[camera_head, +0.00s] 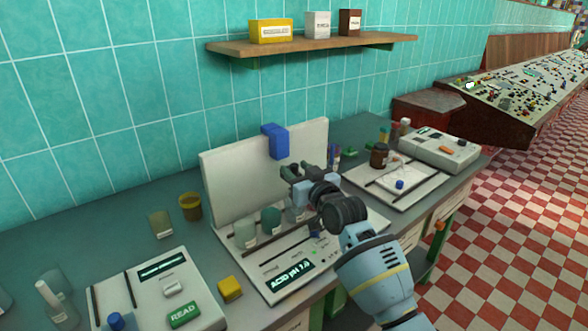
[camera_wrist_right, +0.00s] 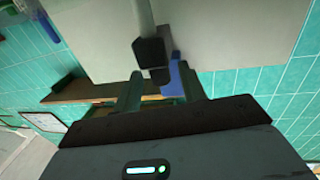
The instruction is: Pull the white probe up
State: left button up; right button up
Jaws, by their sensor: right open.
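The white probe (camera_wrist_right: 143,14) shows in the right wrist view as a pale rod with a black cap (camera_wrist_right: 150,52). That view is upside down. My right gripper (camera_wrist_right: 161,76) is open, with the black cap close to the gap between its fingertips; I cannot tell whether they touch. In the head view my right gripper (camera_head: 298,172) is above the acid pH meter (camera_head: 290,266), near the upright white panel (camera_head: 230,170). The probe cannot be made out there behind the gripper and wrist. My left gripper is not in view.
A yellow block (camera_head: 230,289) lies in front. A wall shelf (camera_head: 310,46) with boxes is above.

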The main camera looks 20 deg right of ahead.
jog(key=shift+w+a, duration=0.2)
jog(key=shift+w, duration=0.65)
grip_shut()
